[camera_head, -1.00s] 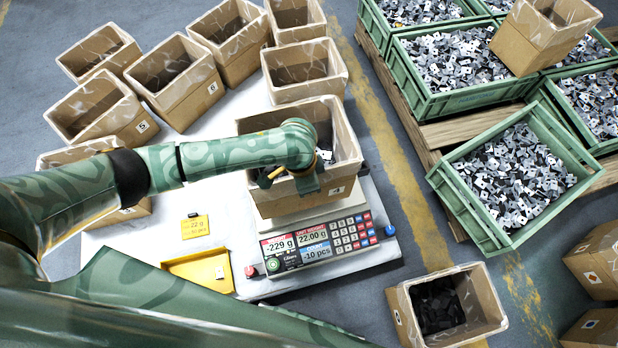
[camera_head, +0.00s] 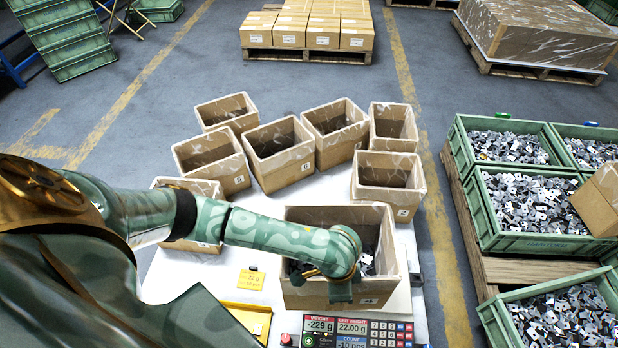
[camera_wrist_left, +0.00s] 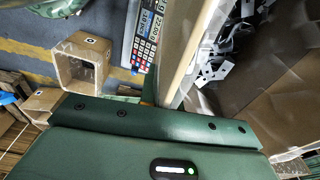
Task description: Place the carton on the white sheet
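The carton (camera_head: 308,294) is an open brown box with small grey metal parts inside. It is at the scale (camera_head: 340,328), behind the display, which reads -229 g. My left gripper (camera_head: 342,288) is at its front wall, with the arm reaching over the left side. In the left wrist view the carton wall (camera_wrist_left: 182,62) runs into the gripper (camera_wrist_left: 150,92), which appears shut on it. The fingertips are largely hidden. The white sheet (camera_head: 266,204) lies under the scale and the surrounding boxes. The carton's underside is hidden. My right gripper is not in view.
Several open boxes (camera_head: 280,165) stand along the back and left of the sheet. A yellow tray (camera_head: 248,318) and a yellow card (camera_head: 251,280) lie left of the scale. Green crates of metal parts (camera_head: 545,240) are at right. Bare sheet shows left of the carton.

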